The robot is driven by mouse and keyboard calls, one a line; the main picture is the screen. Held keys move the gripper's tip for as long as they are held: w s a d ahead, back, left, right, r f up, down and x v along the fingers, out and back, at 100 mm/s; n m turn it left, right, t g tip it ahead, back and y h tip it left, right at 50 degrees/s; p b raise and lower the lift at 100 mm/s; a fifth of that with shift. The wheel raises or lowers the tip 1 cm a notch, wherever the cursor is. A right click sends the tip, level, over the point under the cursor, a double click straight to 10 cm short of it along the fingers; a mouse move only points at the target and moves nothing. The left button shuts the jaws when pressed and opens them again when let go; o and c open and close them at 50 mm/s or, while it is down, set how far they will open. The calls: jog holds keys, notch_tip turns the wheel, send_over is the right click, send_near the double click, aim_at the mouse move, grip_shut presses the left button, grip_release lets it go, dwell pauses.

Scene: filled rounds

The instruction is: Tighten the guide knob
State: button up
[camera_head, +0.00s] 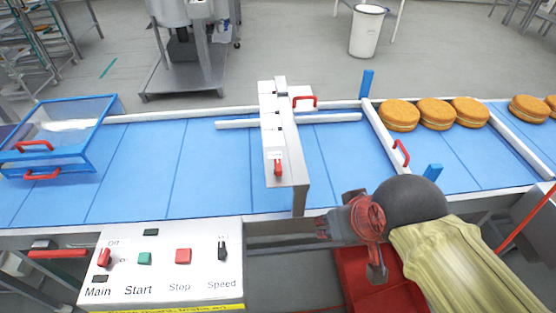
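My gripper (350,250) is at the lower right, over the near edge of the belt and a red surface below. Its red and dark fingers stand apart, and I see nothing between them. A white upright housing (285,150) straddles the blue conveyor, with a red lever (278,167) on its near side and a red handle (305,101) at its back right. Pale guide bars (238,124) reach out from it to both sides. I cannot make out for certain which part is the guide knob. My gripper is apart from the housing, to its lower right.
A control panel (205,250) with Main, Start, Stop and Speed controls is at the lower left. A blue-framed clear bin (95,110) is on the belt's left. Several round cakes (400,114) lie at right beyond a barrier (377,130). The middle belt (210,170) is clear.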

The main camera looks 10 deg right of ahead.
jog(key=shift+o, duration=0.2)
jog(key=shift+a+r+g+p, duration=0.15)
jog(key=shift+r+g+p, duration=0.15)
jog(key=shift+r+p, duration=0.6)
jog(key=w+a+r+g+p, duration=0.1)
jog(key=w+r+g+p, duration=0.3)
jog(key=p, duration=0.7)
jog(key=m+g+p, duration=0.1)
jog(key=p, duration=1.4)
send_over(278, 164)
notch_tip(278, 164, down, 4)
jog(key=shift+r, duration=0.15)
jog(key=shift+s+f, duration=0.15)
jog(key=shift+f, duration=0.35)
notch_tip(278, 164, down, 7)
jog(key=shift+r+p, duration=0.15)
jog(key=shift+p, duration=0.35)
jog(key=c, duration=0.7)
